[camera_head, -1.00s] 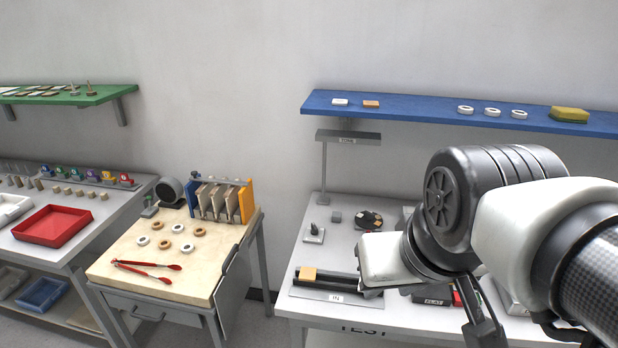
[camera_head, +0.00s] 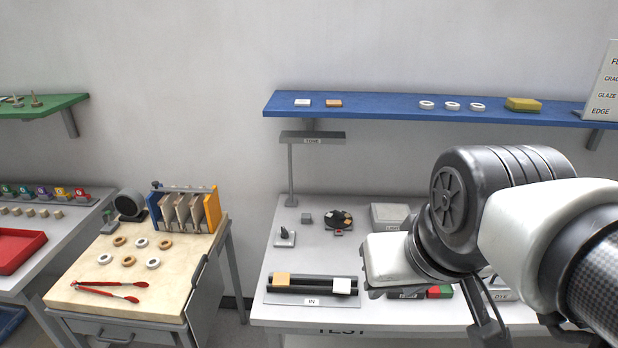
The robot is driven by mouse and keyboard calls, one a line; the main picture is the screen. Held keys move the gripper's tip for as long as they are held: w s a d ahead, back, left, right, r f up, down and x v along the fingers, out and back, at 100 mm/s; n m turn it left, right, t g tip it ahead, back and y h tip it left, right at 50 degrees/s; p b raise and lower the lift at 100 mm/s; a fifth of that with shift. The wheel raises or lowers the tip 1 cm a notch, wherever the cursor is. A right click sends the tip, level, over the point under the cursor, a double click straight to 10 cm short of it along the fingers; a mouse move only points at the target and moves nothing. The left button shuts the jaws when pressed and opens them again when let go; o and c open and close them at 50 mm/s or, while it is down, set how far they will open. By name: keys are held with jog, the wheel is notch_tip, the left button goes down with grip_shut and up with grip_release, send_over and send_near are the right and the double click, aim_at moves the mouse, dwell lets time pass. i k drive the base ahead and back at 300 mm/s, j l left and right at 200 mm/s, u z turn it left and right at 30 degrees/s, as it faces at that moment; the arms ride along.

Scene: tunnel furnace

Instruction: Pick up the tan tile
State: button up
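A tan tile (camera_head: 283,279) rests at the left end of a black two-rail rack (camera_head: 312,285) marked IN, on the white table marked TEST. A white tile (camera_head: 341,286) sits at the right end of the same rack. Another small orange-tan tile (camera_head: 334,103) lies on the blue wall shelf beside a white tile (camera_head: 303,102). My arm reaches in from the right, its white and black end parts right of the rack and apart from the tan tile. I cannot make out the fingertips of my gripper or whether they hold anything.
A lamp stand (camera_head: 291,175), a dark round dish (camera_head: 338,219) and a grey box (camera_head: 390,215) stand behind the rack. A wooden-topped bench (camera_head: 90,285) with rings and red tongs is to the left, across a gap.

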aim_at(280, 279)
jog(key=i+j, duration=0.15)
jog(key=j, duration=0.15)
jog(key=i+j+z, duration=0.1)
jog(key=j, duration=0.2)
jog(key=i+j, duration=0.15)
jog(key=j, duration=0.15)
jog(key=i+j+z, duration=0.15)
jog(key=j, duration=0.15)
